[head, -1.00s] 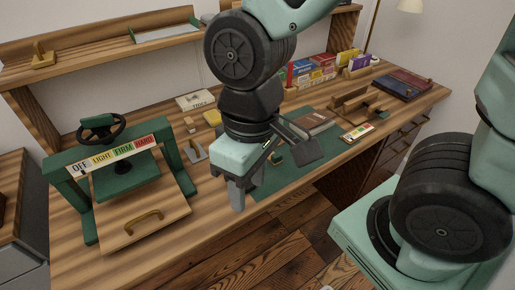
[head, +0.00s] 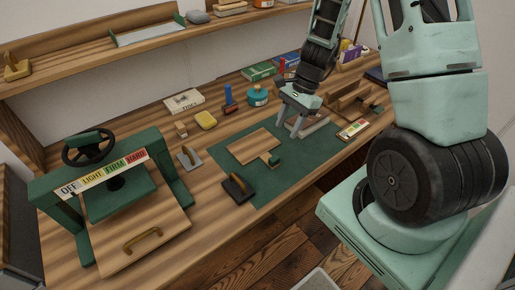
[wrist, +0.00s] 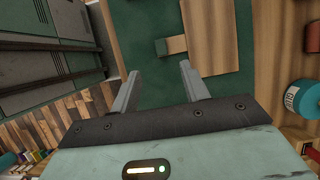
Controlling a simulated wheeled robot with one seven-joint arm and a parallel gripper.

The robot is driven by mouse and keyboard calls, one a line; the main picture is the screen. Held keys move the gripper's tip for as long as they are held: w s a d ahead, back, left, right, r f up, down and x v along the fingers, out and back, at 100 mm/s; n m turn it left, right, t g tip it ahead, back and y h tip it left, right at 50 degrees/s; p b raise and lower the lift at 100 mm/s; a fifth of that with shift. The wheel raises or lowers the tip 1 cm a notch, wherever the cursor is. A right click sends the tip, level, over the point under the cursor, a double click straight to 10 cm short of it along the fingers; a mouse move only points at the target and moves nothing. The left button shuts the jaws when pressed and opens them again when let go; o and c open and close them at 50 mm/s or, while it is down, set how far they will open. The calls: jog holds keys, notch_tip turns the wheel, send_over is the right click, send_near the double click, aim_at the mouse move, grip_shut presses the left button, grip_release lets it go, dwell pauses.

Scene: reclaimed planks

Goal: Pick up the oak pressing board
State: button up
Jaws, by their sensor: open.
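A flat brown wooden board (head: 250,146), which looks like the oak pressing board, lies on the green mat (head: 293,172). In the wrist view the board (wrist: 212,38) lies beyond the right fingertip. A small wood-and-green piece (head: 272,160) is at its near right corner; it also shows in the wrist view (wrist: 172,46) in front of the finger gap. My gripper (head: 308,130) is above the mat, to the right of the board and apart from it. In the wrist view my gripper (wrist: 160,70) is open and empty.
A green press (head: 110,180) with a handwheel stands at the left. A teal jar (head: 257,96) stands behind the board. A wooden rack (head: 352,100) is at the right.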

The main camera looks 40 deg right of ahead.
aim_at(274, 158)
jog(key=x, duration=1.2)
jog(key=shift+d, duration=0.2)
grip_shut()
